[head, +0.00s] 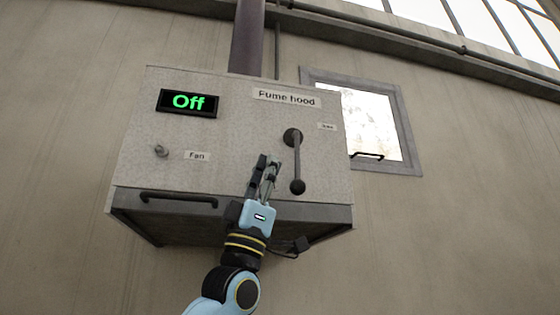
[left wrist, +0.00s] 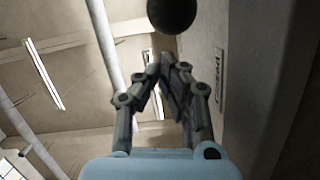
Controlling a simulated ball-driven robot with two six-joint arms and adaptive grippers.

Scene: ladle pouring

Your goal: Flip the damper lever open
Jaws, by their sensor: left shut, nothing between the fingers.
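The damper lever (head: 297,165) is a dark rod on a round pivot on the front of the fume hood (head: 235,130). It hangs down, with a ball knob (head: 297,187) at its lower end. My left gripper (head: 269,162) is shut and empty, just left of the lever in the head view. In the left wrist view the dark ball (left wrist: 172,14) shows at the top, beyond the shut fingertips (left wrist: 165,65). I cannot tell whether the fingers touch the lever. My right gripper is not in view.
A small fan switch (head: 161,151) is at the lower left of the panel, above a dark handle bar (head: 178,199). A window (head: 368,125) is in the wall to the right.

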